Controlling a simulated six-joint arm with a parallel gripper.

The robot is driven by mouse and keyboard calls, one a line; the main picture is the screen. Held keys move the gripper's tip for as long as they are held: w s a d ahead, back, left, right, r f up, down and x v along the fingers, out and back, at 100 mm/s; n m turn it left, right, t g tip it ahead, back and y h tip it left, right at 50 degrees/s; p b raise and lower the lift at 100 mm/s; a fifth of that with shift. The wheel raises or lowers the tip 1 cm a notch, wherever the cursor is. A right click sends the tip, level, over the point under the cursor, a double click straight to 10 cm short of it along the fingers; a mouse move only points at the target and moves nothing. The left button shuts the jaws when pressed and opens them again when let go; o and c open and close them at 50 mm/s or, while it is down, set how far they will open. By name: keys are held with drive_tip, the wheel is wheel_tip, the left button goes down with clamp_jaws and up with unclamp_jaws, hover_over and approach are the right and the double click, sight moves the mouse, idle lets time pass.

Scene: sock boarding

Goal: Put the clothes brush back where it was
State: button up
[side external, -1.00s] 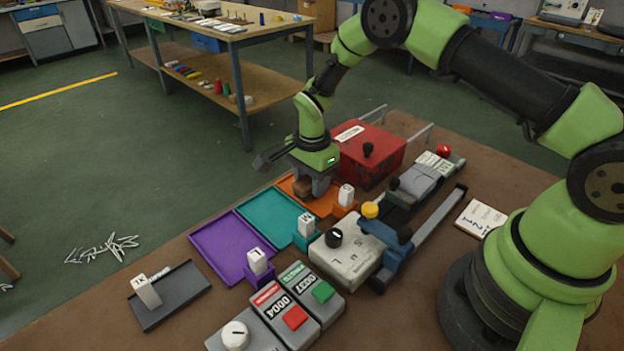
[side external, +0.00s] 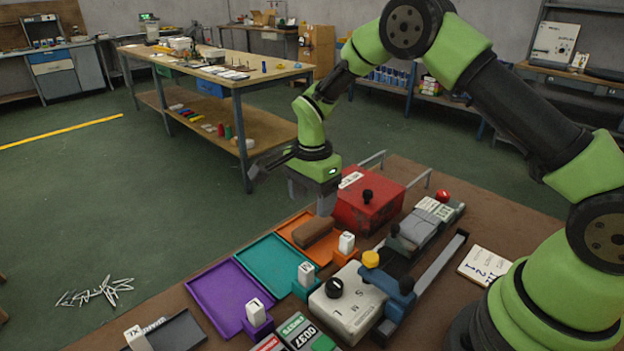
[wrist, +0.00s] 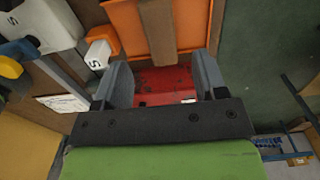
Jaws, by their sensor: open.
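The clothes brush, a brown block (side external: 312,232), lies on the orange tray (side external: 327,254) beside the red box. In the wrist view the brush (wrist: 158,40) runs down from the top edge over the orange tray (wrist: 196,22). My gripper (side external: 325,206) is above the far end of the tray, close to the brush in the side view, and seems clear of it. In the wrist view the fingers of my gripper (wrist: 163,80) are spread apart, with the near end of the brush and red surface showing between them. Nothing is held.
The red box (side external: 370,202) with a black knob stands just right of my gripper. Teal (side external: 270,262) and purple (side external: 228,295) trays lie nearer the camera, each with a white marker block. A pale dial box (side external: 350,303) and blue slide stand to the right.

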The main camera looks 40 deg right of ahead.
wheel_tip(320, 180, up, 5)
wheel_tip(320, 180, up, 8)
drive_tip(key=n+t, duration=0.2)
drive_tip(key=n, duration=0.1)
hover_over(312, 226)
drive_tip(key=s, duration=0.3)
drive_tip(key=s+a+r+n+t+y, duration=0.15)
drive_tip(key=s+r+n, duration=0.25)
drive_tip(key=s+r, duration=0.4)
drive_tip(key=s+r+n+t, duration=0.1)
drive_tip(key=s+n+t, duration=0.2)
drive_tip(key=s+n, duration=0.4)
drive_tip(key=s, duration=0.5)
drive_tip(key=shift+s+a+r+t, duration=0.3)
drive_tip(key=shift+r+t, duration=0.05)
drive_tip(key=shift+y, duration=0.25)
